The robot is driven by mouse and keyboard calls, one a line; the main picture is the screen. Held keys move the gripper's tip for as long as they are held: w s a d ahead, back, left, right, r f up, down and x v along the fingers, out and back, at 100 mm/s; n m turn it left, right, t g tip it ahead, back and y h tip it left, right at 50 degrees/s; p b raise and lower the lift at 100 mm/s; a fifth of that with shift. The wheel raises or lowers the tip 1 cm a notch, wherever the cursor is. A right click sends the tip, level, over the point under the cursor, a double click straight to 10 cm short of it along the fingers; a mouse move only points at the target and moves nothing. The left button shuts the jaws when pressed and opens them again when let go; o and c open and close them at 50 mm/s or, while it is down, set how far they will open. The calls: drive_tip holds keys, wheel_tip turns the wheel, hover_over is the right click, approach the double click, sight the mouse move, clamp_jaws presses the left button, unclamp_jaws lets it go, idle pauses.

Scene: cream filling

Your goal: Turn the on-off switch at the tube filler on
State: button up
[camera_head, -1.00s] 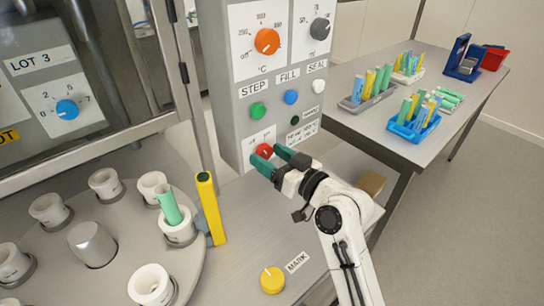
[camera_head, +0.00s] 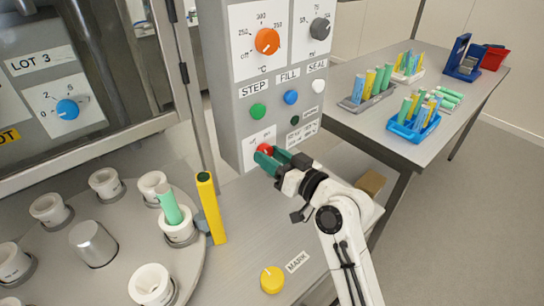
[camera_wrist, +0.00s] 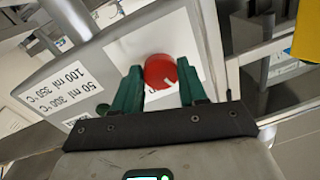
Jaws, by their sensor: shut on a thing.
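The on-off switch is a red round knob (camera_head: 265,149) low on the front of the grey tube filler panel (camera_head: 237,125), on a white label. It also shows in the wrist view as a red knob (camera_wrist: 160,71). My gripper (camera_head: 270,158) is at the knob, with one green finger on each side of it; it also shows in the wrist view (camera_wrist: 160,88). The fingers are shut on the knob. The "off" and "on" marks are partly hidden or too small to read surely.
Green (camera_head: 258,111), blue (camera_head: 291,97) and white (camera_head: 318,86) buttons sit above the knob. A yellow post (camera_head: 211,208) stands beside the turntable at left. A yellow MARK button (camera_head: 272,280) is on the bench. A table with tube trays (camera_head: 413,133) stands at right.

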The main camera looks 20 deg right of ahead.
drive_tip(key=m+t+p, duration=0.1)
drive_tip(key=m+p, duration=0.3)
drive_tip(key=m, duration=0.7)
drive_tip(key=shift+a, duration=0.1)
drive_tip(key=shift+m, duration=0.4)
drive_tip(key=o, duration=1.1)
drive_tip(key=shift+c, duration=0.2)
drive_tip(key=shift+s+f, duration=0.1)
drive_tip(key=b+v, duration=0.2)
drive_tip(key=v, duration=0.8)
drive_tip(key=shift+s, duration=0.35)
